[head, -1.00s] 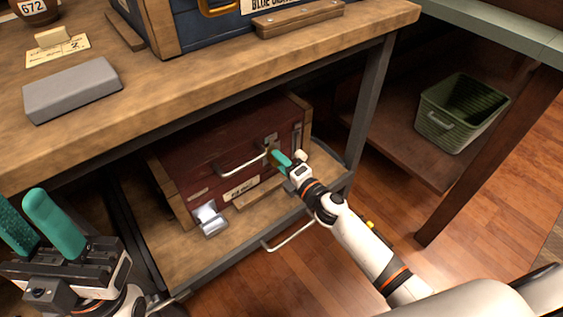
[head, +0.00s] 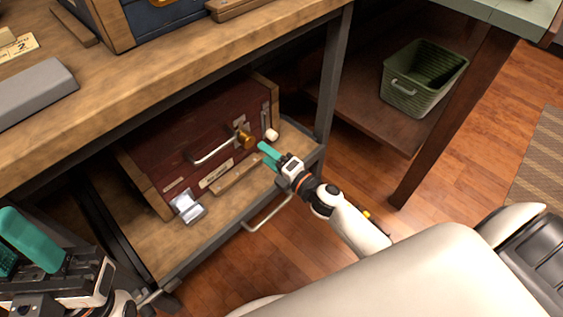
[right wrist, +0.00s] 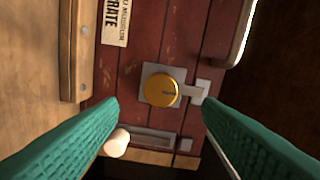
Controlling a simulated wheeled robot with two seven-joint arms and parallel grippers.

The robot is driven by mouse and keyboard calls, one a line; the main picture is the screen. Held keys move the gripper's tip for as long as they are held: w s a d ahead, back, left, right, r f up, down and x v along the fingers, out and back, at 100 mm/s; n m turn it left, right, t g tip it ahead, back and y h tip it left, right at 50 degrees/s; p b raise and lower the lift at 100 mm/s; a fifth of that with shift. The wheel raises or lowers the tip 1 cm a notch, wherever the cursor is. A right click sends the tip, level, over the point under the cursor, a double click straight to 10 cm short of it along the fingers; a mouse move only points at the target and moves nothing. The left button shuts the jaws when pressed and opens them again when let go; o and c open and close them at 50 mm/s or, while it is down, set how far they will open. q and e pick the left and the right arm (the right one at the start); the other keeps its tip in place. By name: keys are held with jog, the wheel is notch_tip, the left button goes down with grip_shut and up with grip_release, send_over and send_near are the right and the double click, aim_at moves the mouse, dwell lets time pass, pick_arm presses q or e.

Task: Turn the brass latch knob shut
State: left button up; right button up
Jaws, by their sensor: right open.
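The round brass latch knob (head: 246,138) is on the front of a dark red wooden crate (head: 165,150), right of its pale bar handle. In the right wrist view the knob (right wrist: 161,89) sits on a grey plate, with a grey bar reaching right to a small metal piece (right wrist: 200,92). My right gripper (head: 267,155) is open and empty, just to the lower right of the knob and apart from it. In the wrist view its teal fingers lie either side of the knob. My left gripper (head: 22,248) is at the lower left edge, partly cut off, its fingers parted and empty.
The crate stands on a wooden lower shelf (head: 165,245) under the workbench (head: 190,85), whose edge overhangs it. A pale round knob (head: 271,135) is near the crate's right end. A metal leg (head: 333,85) stands right. A green basket (head: 425,85) sits farther right.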

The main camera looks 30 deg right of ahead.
jog(key=v, duration=0.5)
jog(key=shift+s+p, duration=0.15)
jog(key=shift+p, duration=0.2)
jog(key=shift+d, duration=0.1)
dwell(0.4)
